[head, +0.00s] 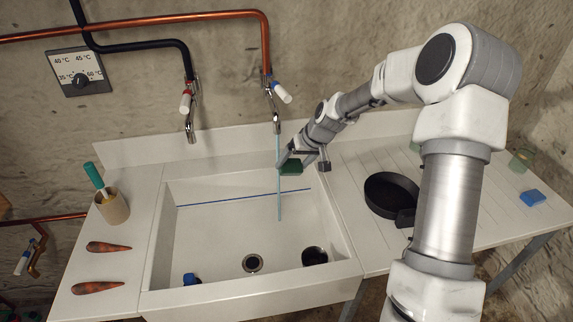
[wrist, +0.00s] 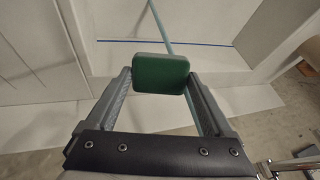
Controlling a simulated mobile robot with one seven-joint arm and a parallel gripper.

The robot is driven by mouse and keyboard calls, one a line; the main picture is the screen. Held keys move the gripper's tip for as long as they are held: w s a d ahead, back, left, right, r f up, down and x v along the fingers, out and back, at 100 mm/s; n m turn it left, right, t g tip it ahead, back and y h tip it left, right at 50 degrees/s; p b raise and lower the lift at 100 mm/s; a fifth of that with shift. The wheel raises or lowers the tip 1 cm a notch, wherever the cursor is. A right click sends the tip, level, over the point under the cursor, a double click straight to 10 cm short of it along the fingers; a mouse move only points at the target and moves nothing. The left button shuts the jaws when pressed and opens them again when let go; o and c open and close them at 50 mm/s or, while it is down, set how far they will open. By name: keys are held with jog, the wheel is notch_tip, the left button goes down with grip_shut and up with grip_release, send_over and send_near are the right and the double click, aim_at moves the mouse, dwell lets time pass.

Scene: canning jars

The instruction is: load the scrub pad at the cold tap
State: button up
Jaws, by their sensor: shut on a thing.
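My gripper (head: 297,160) is shut on a green scrub pad (head: 291,168), held over the back right of the white sink (head: 215,217). The wrist view shows the pad (wrist: 161,74) gripped between both fingers (wrist: 160,85). The right tap (head: 276,122), with a blue-and-white handle on a copper pipe, runs a thin pale blue stream (head: 279,205) just left of the pad in the head view. In the wrist view the stream (wrist: 161,27) meets the pad's outline; I cannot tell whether they touch. The left tap (head: 190,127) has a red-and-white handle on a black pipe; no stream shows.
The sink holds a blue object (head: 191,279), a drain (head: 252,263) and a dark round object (head: 315,256). Left are a beige cup (head: 113,208) with a green-handled tool and two brown tapered things (head: 107,247). Right are a black pan (head: 390,193), blue block (head: 532,198) and greenish jar (head: 521,159).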

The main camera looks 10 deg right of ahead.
jog(key=s+d, duration=0.4)
jog(key=s, duration=0.1)
dwell(0.5)
dwell(1.0)
jog(key=s+d+r+p, duration=0.3)
jog(key=s+r, duration=0.1)
jog(key=shift+p, duration=0.4)
jog(key=shift+s+a, duration=0.1)
dwell(0.5)
